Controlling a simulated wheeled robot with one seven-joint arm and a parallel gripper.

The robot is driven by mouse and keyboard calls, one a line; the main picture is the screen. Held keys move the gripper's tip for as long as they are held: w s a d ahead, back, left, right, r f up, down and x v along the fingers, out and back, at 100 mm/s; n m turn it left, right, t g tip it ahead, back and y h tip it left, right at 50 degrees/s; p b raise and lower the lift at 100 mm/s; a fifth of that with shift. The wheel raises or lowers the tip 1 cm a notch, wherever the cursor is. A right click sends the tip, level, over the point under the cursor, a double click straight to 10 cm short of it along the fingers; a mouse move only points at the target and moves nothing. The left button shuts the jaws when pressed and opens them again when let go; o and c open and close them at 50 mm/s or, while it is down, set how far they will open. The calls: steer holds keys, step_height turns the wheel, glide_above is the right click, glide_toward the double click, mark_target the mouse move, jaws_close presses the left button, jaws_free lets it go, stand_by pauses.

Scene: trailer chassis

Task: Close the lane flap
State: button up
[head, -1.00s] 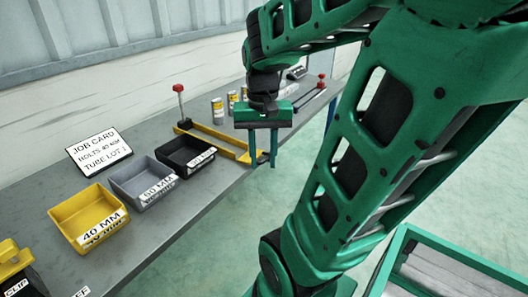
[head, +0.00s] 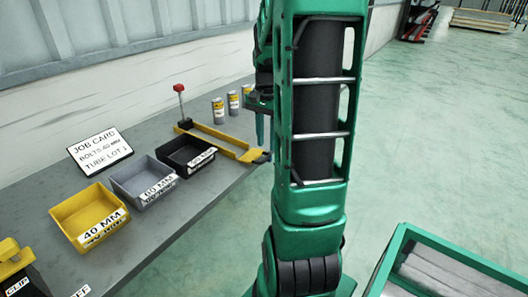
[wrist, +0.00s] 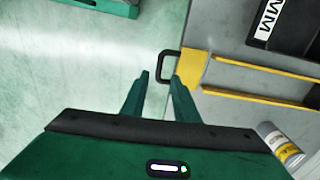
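A yellow lane (head: 222,139) lies on the bench, and its near end reaches the bench edge. In the wrist view its yellow end plate (wrist: 193,70) carries a black loop handle (wrist: 160,66); this end looks like the flap, but its angle is hard to tell. My gripper (wrist: 160,76) is open and empty, with its two fingers apart. In the wrist view its tips are beside and overlapping the loop; I cannot tell whether they touch it. In the head view my gripper (head: 264,128) is above the lane's near end, partly hidden by my arm.
A red-knobbed post (head: 180,100) stands at the lane's far end. Black (head: 186,155), grey (head: 142,182) and yellow (head: 89,215) bins stand to the left. Several cans (head: 218,110) stand behind. A green-framed cart (head: 455,265) is at lower right. Open floor lies beyond the bench.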

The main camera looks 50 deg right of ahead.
mark_target(256, 157)
steer(key=shift+f, duration=2.25)
jaws_close()
